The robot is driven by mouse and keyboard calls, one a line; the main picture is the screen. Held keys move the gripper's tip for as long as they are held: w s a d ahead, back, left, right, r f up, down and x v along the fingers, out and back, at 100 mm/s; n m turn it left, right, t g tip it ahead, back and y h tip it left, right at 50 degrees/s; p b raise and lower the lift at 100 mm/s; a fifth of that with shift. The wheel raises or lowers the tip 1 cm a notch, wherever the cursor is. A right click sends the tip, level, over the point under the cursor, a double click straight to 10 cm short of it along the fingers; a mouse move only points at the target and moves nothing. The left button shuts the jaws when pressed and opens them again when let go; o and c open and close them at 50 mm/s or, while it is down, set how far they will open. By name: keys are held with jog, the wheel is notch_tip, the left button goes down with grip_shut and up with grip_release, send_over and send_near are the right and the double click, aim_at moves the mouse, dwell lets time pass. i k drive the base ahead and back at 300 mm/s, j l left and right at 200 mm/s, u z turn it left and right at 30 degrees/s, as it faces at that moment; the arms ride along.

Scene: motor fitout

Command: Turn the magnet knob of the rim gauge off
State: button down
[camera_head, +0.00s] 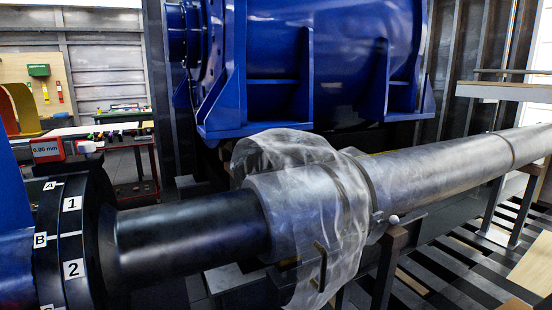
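The rim gauge (47,149) is at the left edge of the head view, above the black coupling (72,242). It has a red and dark body and a pale display reading "0.00 mm". Small parts extend to its right, over a busy background. I cannot make out the magnet knob or which way it is set. The coupling's rim carries white labels A, B, 1 and 2. A dark shaft (190,235) runs right from it. My gripper is not in view.
Clear crumpled film (340,235) wraps the thick grey shaft (450,170), which runs to the right edge. A large blue motor housing (330,60) stands behind. A bench (140,127) with small items is at the back left. A dark support post (388,265) stands under the shaft.

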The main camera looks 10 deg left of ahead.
aim_at(87, 148)
jog(key=u, duration=1.6)
jog(key=k+j, duration=0.15)
jog(key=k, duration=0.35)
jog(key=i+l, duration=0.15)
jog(key=i, duration=0.35)
jog(key=i+l, duration=0.15)
jog(key=i, duration=0.4)
jog(key=i+l+z, duration=0.1)
jog(key=i, duration=0.4)
